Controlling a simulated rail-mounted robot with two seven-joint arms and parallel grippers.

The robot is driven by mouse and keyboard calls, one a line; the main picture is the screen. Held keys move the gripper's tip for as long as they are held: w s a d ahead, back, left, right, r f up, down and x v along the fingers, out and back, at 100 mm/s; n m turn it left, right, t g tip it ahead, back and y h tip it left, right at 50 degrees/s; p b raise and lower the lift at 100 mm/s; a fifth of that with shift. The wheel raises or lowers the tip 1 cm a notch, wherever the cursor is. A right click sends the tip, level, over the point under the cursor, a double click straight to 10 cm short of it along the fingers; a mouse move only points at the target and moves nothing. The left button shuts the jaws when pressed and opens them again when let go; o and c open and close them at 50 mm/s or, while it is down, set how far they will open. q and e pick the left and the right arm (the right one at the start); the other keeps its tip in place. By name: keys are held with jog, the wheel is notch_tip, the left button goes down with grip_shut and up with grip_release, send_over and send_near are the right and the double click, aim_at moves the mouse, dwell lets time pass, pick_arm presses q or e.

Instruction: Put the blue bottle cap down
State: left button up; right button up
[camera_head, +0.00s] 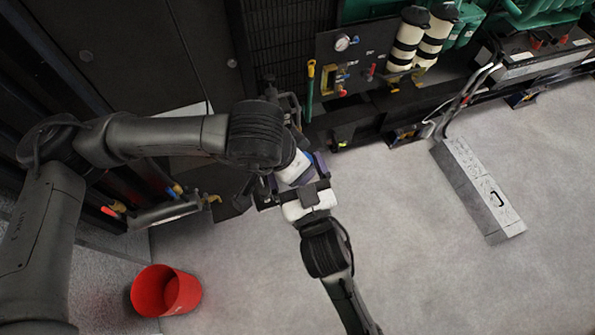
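My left arm comes in from the left, and its gripper (300,178) is at the centre, close against my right gripper (308,184). The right arm comes up from the bottom. The two grippers overlap in the picture, and their fingers are hard to separate. Small blue-purple surfaces show between them. I cannot tell whether one of these is the blue bottle cap, or which gripper might hold it. No bottle can be made out clearly. Whether either gripper is open or shut is hidden.
A red bucket (166,291) stands on the grey floor (420,260) at lower left. A long grey box (478,190) lies on the floor at right. A dark panel (345,65) with valves and cream-and-black cylinders (407,40) stands at the back. The floor at lower right is clear.

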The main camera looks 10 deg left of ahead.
jog(key=shift+s+a, duration=0.1)
jog(key=c, duration=1)
jog(key=shift+o, duration=0.3)
jog(key=shift+r, duration=0.1)
jog(key=o, duration=0.8)
jog(key=shift+o, duration=0.7)
